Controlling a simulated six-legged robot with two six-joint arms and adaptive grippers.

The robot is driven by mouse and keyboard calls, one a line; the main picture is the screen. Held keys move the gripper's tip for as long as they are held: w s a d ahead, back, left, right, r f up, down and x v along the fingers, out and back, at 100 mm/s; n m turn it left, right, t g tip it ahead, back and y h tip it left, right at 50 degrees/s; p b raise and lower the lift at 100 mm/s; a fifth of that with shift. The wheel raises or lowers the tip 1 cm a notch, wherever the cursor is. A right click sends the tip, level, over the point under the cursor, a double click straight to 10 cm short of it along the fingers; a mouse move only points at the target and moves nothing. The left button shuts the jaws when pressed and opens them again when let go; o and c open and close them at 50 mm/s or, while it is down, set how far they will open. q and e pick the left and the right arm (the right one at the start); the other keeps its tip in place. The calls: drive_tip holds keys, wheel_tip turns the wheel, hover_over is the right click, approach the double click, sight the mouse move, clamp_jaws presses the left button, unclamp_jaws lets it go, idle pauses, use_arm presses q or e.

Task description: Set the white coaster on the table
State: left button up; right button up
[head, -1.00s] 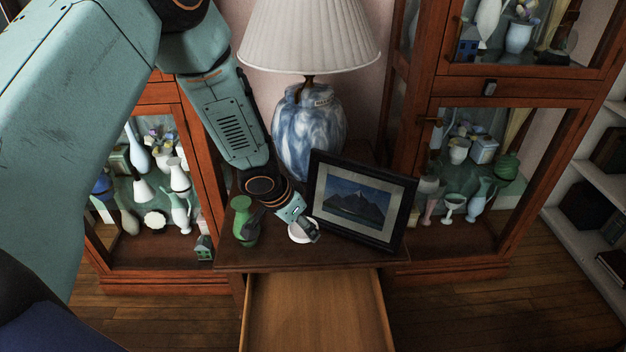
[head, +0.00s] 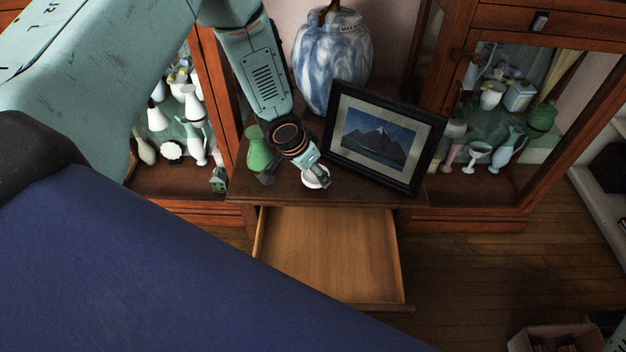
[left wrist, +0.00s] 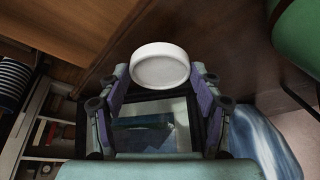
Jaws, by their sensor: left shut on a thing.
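The white coaster (head: 316,178) is round and sits between the fingers of my left gripper (head: 318,174), which is shut on it. In the left wrist view the coaster (left wrist: 160,66) shows whole between the fingertips of the gripper (left wrist: 161,78). It is over the front part of the dark wooden table (head: 285,190), between a green vase and a picture frame. I cannot tell whether it touches the tabletop. My right gripper is not in view.
The green vase (head: 257,149) stands close left of my gripper, and the black picture frame (head: 385,139) leans close right. A blue-and-white lamp base (head: 333,65) stands behind. The table's drawer (head: 330,250) is pulled open below. Glass cabinets (head: 505,130) flank the table.

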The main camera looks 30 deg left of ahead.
sight(310, 177)
use_arm(q)
wheel_tip(310, 177, down, 3)
drive_tip(key=shift+r+b, duration=0.1)
drive_tip(key=shift+b, duration=0.5)
drive_tip(key=shift+f, duration=0.25)
drive_tip(key=shift+w, duration=0.1)
drive_tip(key=o, duration=1.2)
drive_tip(key=shift+f, duration=0.15)
drive_tip(key=shift+c, duration=0.2)
